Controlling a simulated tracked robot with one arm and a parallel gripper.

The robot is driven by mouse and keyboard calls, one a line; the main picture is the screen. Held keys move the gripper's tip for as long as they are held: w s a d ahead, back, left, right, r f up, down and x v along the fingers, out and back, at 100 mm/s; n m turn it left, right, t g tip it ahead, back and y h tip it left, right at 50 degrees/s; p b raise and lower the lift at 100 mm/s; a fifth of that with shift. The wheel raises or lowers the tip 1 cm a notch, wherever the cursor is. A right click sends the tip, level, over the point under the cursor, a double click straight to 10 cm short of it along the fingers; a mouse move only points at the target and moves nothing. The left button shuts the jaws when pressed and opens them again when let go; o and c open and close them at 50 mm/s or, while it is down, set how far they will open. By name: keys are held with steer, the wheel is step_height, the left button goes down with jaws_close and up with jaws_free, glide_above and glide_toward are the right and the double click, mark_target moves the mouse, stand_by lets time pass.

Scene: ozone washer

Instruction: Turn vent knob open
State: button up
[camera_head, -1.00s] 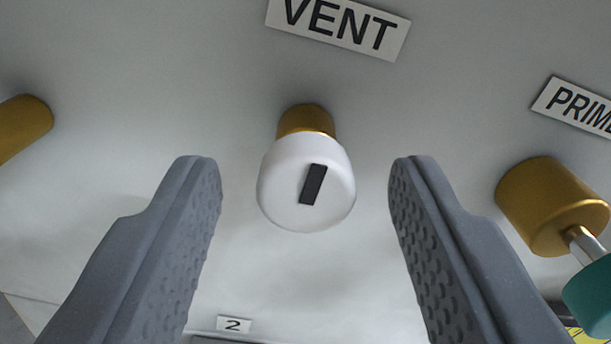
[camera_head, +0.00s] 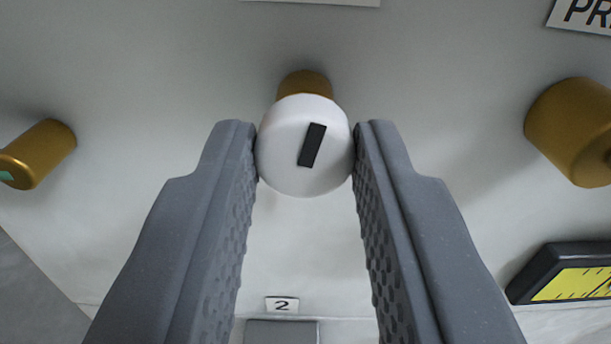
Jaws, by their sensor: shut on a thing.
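The vent knob (camera_head: 285,165) is a round white knob with a black bar mark on its face, on a brass stem (camera_head: 305,83) that comes out of the grey panel. The bar mark is tilted, its top leaning slightly right. My gripper (camera_head: 305,150) is shut on the knob, one grey finger against its left side and one against its right. Only the bottom edge of the white label above the knob shows; its text is out of view.
A brass fitting (camera_head: 38,153) sticks out at the left and a larger brass fitting (camera_head: 573,130) at the right. A black-framed yellow gauge (camera_head: 567,282) is at the lower right. A small "2" label (camera_head: 282,305) sits below, between my fingers.

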steer(key=m+p, duration=0.1)
steer(key=m, duration=0.3)
steer(key=shift+s+f+m, duration=0.1)
steer(key=shift+s+m, duration=0.05)
steer(key=shift+m, duration=0.15)
steer(key=m, duration=1)
steer(key=shift+d+m, duration=0.1)
steer(key=shift+m, duration=0.3)
steer(key=m, duration=0.4)
steer(key=shift+f+m, duration=0.1)
steer(key=shift+m, duration=0.3)
steer(key=o, duration=1)
